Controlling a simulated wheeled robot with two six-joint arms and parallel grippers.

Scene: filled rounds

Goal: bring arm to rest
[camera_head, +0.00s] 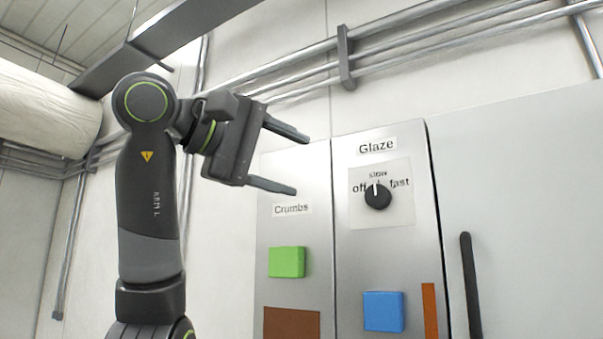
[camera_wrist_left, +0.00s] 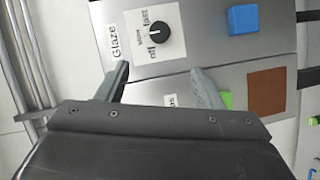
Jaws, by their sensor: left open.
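My left gripper (camera_head: 283,160) is raised in front of the metal cabinet panels, its two fingers apart with nothing between them. In the left wrist view the open fingers (camera_wrist_left: 160,88) point toward the panels, apart from the knob. The Glaze panel (camera_head: 345,265) carries a black knob (camera_head: 377,196) on a white plate marked off, slow and fast; its pointer is at slow. The knob also shows in the left wrist view (camera_wrist_left: 160,33). The Crumbs panel (camera_head: 268,230) has a green button (camera_head: 287,262). My right gripper is in neither view.
A blue button (camera_head: 384,311) sits low on the Glaze panel, beside an orange strip (camera_head: 430,310). A brown panel (camera_head: 292,323) lies below the green button. A dark vertical handle (camera_head: 470,285) is to the right. Pipes (camera_head: 345,60) run along the wall above.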

